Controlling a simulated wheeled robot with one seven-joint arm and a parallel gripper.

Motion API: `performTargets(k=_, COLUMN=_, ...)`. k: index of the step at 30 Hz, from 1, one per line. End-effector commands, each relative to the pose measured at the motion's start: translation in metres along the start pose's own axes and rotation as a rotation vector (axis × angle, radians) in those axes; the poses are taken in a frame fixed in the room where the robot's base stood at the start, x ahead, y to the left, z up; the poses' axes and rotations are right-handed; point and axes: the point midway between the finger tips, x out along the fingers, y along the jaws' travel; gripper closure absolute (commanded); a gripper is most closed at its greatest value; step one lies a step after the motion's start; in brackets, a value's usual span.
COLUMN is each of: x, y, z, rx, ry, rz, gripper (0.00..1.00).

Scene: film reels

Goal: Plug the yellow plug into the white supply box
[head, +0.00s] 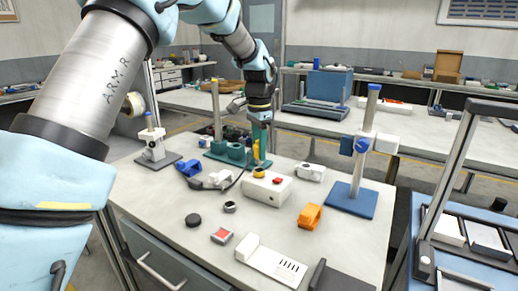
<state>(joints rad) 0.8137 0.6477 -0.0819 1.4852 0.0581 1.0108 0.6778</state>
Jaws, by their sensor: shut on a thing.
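My gripper (261,150) points down above the back left of this box. It is shut on a narrow yellow piece (256,152), which looks like the yellow plug. The piece appears just above the round yellow part; I cannot tell whether they touch. The fingers hide part of the plug.
A green fixture (217,148) stands behind left and a blue-based post (350,198) at right. A white block (312,172), blue clamp (189,168), orange bracket (310,216) and white slotted plate (275,265) lie around. A dark cable (236,182) runs left of the box.

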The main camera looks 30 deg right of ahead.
Motion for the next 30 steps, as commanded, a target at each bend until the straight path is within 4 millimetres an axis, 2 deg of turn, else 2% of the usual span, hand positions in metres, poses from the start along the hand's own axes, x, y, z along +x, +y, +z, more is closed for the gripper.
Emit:
performTargets(k=27, x=0.040, y=0.000, z=0.000, rx=0.000, ry=-0.001, rz=0.000, gripper=1.00)
performTargets(k=28, x=0.039, y=0.000, z=0.000, rx=0.000, ry=0.000, rz=0.000, gripper=0.64)
performTargets(k=30, x=0.039, y=0.000, z=0.000, rx=0.000, ry=-0.001, rz=0.000, gripper=0.56)
